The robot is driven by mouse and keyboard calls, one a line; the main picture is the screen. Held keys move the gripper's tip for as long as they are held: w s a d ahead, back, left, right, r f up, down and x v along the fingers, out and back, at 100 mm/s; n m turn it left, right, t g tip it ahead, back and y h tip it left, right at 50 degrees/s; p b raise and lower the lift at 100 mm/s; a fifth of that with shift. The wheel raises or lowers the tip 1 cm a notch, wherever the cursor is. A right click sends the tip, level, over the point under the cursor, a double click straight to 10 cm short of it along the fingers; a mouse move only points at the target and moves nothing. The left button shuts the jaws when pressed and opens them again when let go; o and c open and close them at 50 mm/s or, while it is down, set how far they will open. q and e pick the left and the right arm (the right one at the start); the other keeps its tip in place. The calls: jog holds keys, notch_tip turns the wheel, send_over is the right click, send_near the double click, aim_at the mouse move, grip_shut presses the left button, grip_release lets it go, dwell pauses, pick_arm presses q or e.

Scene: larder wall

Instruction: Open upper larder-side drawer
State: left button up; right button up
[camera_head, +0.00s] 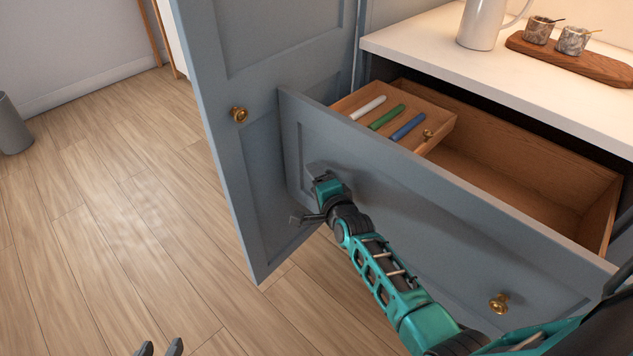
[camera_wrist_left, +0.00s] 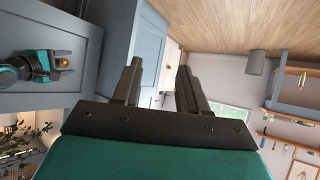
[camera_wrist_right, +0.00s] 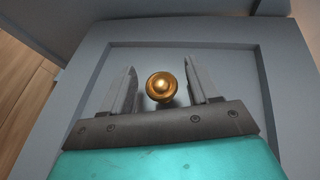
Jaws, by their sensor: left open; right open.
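The drawer (camera_head: 400,200) has a blue-grey panelled front and is pulled out, its wooden inside showing. A brass knob (camera_head: 499,303) is at the right of its front. My right gripper (camera_head: 310,195) is at the left part of the front. In the right wrist view my right gripper (camera_wrist_right: 160,78) is open, its fingers either side of another brass knob (camera_wrist_right: 160,88), with gaps on both sides. My left gripper (camera_head: 160,348) is open and empty low over the floor, away from the drawer; its fingers also show in the left wrist view (camera_wrist_left: 158,82).
A tall blue-grey door (camera_head: 239,190) with a brass knob (camera_head: 239,114) stands open left of the drawer. Inside the drawer is a small wooden tray (camera_head: 440,135) with white, green and blue sticks. The counter (camera_head: 420,40) bears a jug (camera_head: 482,22) and a board (camera_head: 600,68).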

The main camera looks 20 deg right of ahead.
jog(key=shift+s, duration=0.1)
pick_arm(q)
jog(key=p, duration=0.1)
jog(key=a+r+p, duration=0.1)
jog(key=p, duration=0.1)
jog(key=shift+s+a+r+p, duration=0.2)
jog(key=shift+s+p, duration=0.1)
jog(key=shift+s, duration=0.05)
pick_arm(e)
jog(key=v, duration=1.2)
jog(key=shift+s, duration=0.4)
jog(key=shift+r, duration=0.1)
